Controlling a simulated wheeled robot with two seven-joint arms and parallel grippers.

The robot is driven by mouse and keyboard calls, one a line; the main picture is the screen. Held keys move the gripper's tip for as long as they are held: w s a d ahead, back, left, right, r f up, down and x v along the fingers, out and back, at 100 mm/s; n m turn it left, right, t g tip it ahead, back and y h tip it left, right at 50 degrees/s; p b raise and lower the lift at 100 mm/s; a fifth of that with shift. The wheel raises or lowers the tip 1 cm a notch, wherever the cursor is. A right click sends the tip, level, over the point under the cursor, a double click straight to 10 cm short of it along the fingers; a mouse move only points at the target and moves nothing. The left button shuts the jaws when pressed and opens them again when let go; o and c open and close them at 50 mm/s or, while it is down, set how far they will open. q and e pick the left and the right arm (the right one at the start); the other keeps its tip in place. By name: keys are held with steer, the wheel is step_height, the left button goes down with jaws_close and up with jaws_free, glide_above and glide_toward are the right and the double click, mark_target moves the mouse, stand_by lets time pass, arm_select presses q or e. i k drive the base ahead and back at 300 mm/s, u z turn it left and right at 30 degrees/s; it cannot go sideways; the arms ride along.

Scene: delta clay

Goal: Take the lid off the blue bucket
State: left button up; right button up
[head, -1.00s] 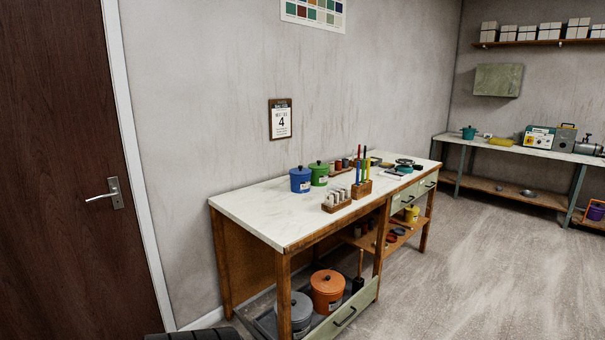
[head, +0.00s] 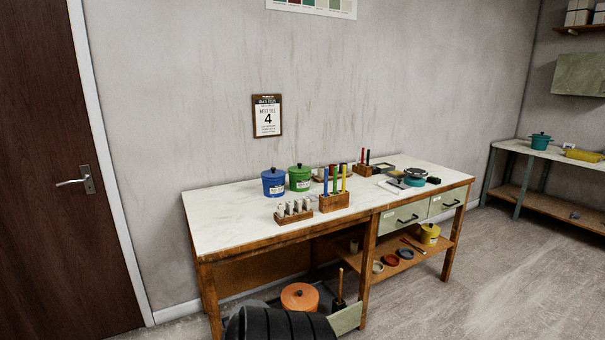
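The blue bucket (head: 273,184) stands upright on the white-topped workbench (head: 225,215), toward its left back part. Its blue lid (head: 272,173) with a dark knob sits on top of it. A green lidded bucket (head: 300,178) stands close on its right. Neither of my grippers can be made out. A black ribbed part of mine shows at the bottom edge, in front of the bench.
A rack of pale pieces (head: 294,211) and a wooden block with coloured sticks (head: 334,201) stand in front and right of the buckets. The bench top left of the blue bucket is clear. An orange lidded bucket (head: 299,297) sits below. A door (head: 60,180) is at left.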

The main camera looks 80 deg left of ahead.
mark_target(271, 173)
steer(key=u, duration=0.35)
steer(key=i, duration=1.4)
steer(key=u, duration=1.8)
steer(key=i, duration=0.9)
steer(key=u, duration=0.95)
